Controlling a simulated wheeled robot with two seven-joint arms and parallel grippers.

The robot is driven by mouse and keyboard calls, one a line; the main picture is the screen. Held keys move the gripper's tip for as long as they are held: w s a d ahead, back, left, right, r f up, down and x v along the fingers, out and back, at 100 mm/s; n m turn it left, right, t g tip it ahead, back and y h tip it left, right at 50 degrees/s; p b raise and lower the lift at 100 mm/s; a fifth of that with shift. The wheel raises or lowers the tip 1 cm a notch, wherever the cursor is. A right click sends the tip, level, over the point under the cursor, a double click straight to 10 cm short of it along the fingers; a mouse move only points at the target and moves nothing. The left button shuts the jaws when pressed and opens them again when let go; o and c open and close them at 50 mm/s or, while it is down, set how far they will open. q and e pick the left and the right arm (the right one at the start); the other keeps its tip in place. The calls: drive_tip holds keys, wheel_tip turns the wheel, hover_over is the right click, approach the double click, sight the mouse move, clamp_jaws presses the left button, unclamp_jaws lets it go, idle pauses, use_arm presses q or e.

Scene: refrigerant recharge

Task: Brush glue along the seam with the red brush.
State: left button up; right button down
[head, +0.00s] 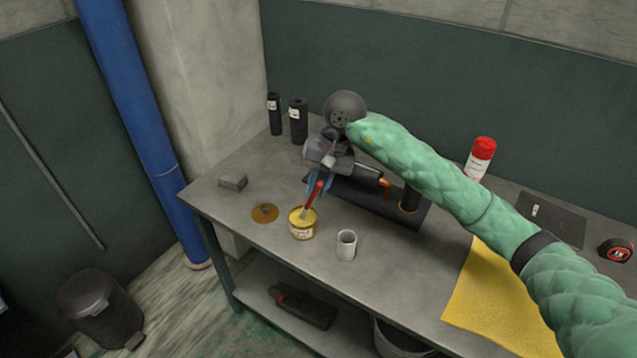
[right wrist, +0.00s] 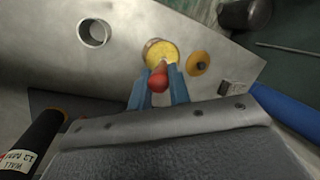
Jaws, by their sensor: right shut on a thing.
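The red brush (head: 319,187) is held in my right gripper (head: 317,183), its pale end pointing down at the open glue can (head: 302,231). In the right wrist view, the blue fingers of the gripper (right wrist: 159,88) are closed on either side of the red brush (right wrist: 158,80). The brush end overlaps the yellow glue in the can (right wrist: 151,43); how deep it reaches I cannot tell. My left gripper is not in view. I cannot make out the seam; my right arm covers part of the bench behind the can.
An amber disc (head: 263,216) with a dark knob lies left of the can, and a grey cup (head: 346,246) stands right of it. A grey block (head: 232,180), black cylinders (head: 298,122), a red-capped can (head: 481,158), a yellow sheet (head: 487,300) and a tape measure (head: 616,249) are on the bench.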

idle(0.6)
drive_tip(key=shift+r+b, duration=0.65)
drive_tip(key=shift+r, duration=2.8)
